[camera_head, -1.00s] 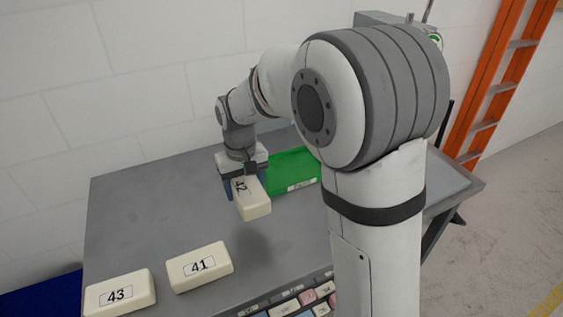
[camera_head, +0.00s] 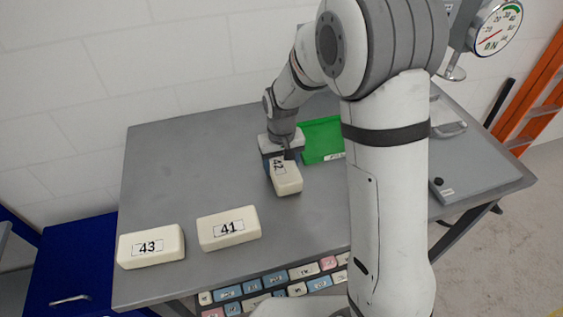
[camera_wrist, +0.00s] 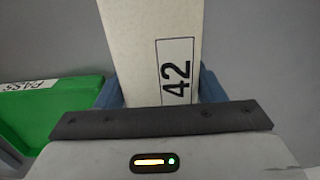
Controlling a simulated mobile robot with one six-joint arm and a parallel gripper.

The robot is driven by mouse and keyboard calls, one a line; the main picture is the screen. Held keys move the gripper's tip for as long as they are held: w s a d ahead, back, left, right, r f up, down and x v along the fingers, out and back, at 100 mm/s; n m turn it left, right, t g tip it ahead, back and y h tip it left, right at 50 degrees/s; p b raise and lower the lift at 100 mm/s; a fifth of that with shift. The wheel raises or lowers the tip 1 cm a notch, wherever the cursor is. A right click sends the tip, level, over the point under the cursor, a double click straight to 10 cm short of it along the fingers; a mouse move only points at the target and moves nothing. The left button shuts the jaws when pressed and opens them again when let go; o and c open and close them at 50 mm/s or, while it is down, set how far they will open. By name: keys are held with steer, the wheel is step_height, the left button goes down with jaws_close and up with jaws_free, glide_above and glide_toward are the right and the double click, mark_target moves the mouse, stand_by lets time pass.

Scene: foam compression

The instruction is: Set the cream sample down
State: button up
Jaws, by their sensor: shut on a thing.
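The cream sample marked 42 (camera_head: 287,180) is a cream foam block held by my gripper (camera_head: 281,160). In the wrist view the sample (camera_wrist: 140,50) lies between the blue fingers, with its 42 label facing the camera. Two more cream samples, marked 41 (camera_head: 228,228) and 43 (camera_head: 150,246), lie on the table at the front left.
A green tray (camera_head: 318,140) with a PASS label stands right beside my gripper; it also shows in the wrist view (camera_wrist: 55,112). A gauge (camera_head: 493,28) stands at the back right.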

steer(key=shift+f, duration=0.2)
steer(key=o, duration=1)
steer(key=shift+c, duration=0.2)
steer(key=shift+r, duration=0.1)
